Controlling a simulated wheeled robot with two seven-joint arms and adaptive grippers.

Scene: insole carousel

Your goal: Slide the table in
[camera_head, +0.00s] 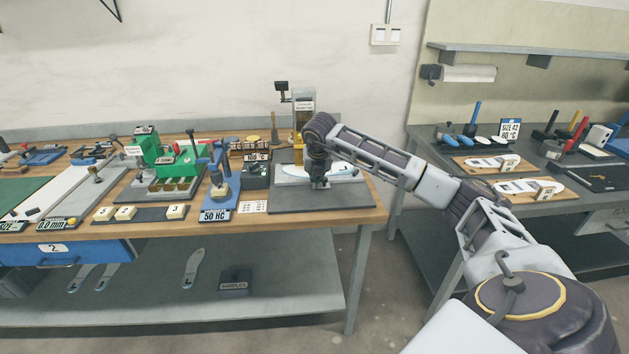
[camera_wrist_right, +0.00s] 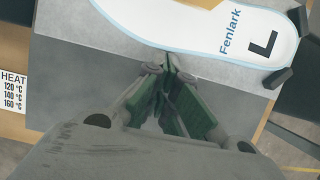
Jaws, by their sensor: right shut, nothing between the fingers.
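The sliding table, a light grey plate (camera_head: 284,178), sits on a darker grey base (camera_head: 350,202) at the right end of the wooden bench. A white insole with a blue edge (camera_head: 343,169) lies on it. In the right wrist view the insole (camera_wrist_right: 215,28) reads "Fenlark" and "L", with dark stops (camera_wrist_right: 277,77) at its end. My right gripper (camera_head: 319,186) points down at the table's near side. Its shut, empty fingertips (camera_wrist_right: 170,64) are close to the plate's edge (camera_wrist_right: 75,38); contact cannot be told. My left gripper is out of view.
A press column (camera_head: 303,115) stands behind the table. A second bench (camera_head: 440,150) with insole boards stands right, across a floor gap.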

